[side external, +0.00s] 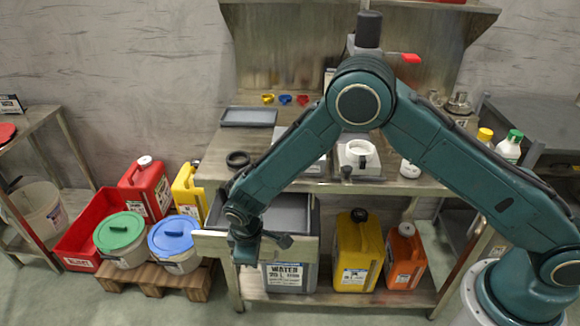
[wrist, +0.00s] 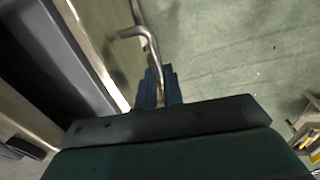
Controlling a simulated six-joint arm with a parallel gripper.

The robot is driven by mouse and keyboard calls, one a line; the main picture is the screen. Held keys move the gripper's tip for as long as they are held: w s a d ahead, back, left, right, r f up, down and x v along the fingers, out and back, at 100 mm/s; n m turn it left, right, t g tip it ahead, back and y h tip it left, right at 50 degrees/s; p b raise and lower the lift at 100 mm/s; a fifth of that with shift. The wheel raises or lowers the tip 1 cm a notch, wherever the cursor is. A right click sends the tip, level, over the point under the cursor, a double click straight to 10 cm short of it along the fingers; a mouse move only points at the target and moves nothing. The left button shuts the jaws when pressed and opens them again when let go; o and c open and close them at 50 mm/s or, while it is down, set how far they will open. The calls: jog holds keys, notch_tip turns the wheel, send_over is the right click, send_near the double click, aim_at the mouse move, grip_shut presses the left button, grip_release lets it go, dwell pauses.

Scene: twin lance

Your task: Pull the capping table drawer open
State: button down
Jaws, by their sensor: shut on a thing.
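The capping table (side external: 215,165) is a steel workbench against the wall. Its drawer stands out from under the table top, with its grey inside (side external: 290,212) in view. The drawer's pale front panel (side external: 210,246) is partly covered by my arm. In the wrist view the open drawer (wrist: 35,50) fills the left side, and its bent metal handle (wrist: 150,42) runs down between my blue fingertips. My gripper (wrist: 158,88) is shut on the handle. In the side view my gripper (side external: 268,242) is at the drawer front, and the handle there is hidden.
Left of the table, a pallet (side external: 165,282) holds lidded buckets. The floor in front of the drawer is clear in the wrist view.

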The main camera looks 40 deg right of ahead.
jog(key=s+a, duration=0.5)
jog(key=shift+s+a, duration=0.1)
jog(key=c, duration=1.8)
grip_release()
jog(key=shift+r, duration=0.1)
notch_tip(320, 180, up, 14)
jog(key=s+a, duration=0.1)
jog(key=shift+s+a+f, duration=0.25)
jog(key=shift+s+a, duration=0.15)
